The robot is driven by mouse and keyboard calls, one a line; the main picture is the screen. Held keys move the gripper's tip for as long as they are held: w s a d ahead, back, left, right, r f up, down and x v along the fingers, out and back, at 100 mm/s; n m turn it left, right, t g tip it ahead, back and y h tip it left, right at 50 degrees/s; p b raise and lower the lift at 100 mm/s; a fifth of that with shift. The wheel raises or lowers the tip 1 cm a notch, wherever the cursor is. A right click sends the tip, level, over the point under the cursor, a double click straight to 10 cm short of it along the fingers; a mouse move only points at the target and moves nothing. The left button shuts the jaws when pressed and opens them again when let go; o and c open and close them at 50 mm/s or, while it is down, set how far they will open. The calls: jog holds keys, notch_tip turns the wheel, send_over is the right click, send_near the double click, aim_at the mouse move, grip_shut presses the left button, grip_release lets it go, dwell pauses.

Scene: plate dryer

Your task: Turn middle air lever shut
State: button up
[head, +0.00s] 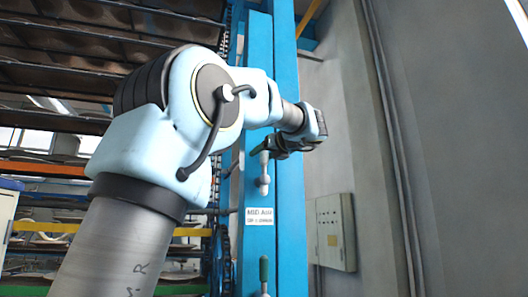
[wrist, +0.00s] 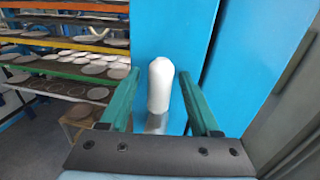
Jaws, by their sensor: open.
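A lever with a pale, round-ended handle (wrist: 160,82) stands upright in front of the blue column in the wrist view. My gripper (wrist: 156,76) is open, with one green finger on each side of the handle and a visible gap on both sides. In the head view the pale lever (head: 264,178) is on the blue column, and my gripper (head: 283,147) is at its upper end, partly hidden by my wrist. A small white label (head: 260,216) sits between the two levers.
The blue column (head: 284,80) rises in the middle. A grey control box (head: 336,232) hangs on the wall to the right. Racks of plates (wrist: 78,68) stand at left in the wrist view. A chain (head: 222,160) runs beside the column.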

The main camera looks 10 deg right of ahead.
grip_shut()
dwell(0.6)
dwell(0.9)
